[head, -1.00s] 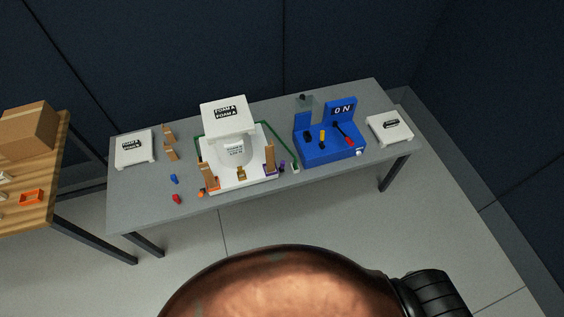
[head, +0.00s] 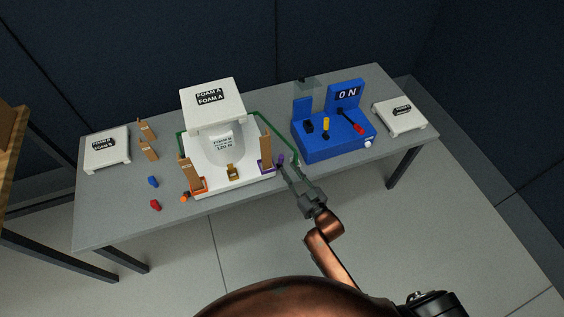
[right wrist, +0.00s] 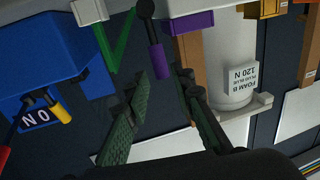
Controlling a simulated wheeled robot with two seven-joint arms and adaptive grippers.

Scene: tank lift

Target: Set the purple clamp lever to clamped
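The purple clamp (head: 266,170) stands at the right front corner of the white fixture (head: 215,184), around the foot of a brown upright. Its purple lever (head: 281,159) is just right of it. In the right wrist view the lever (right wrist: 157,61) has a purple grip on a dark rod with a black round end. My right gripper (head: 286,170) is at the lever. In the right wrist view my right gripper (right wrist: 163,76) has its fingers apart, with the grip's end appearing between the tips; contact cannot be told. My left gripper is not in view.
A blue console (head: 338,146) reading ON, with several levers, stands right of my right gripper. A green frame (head: 260,118) runs behind the fixture. An orange clamp (head: 199,186) is at its left front. A white lidded block (head: 402,117) sits far right. The front right tabletop is clear.

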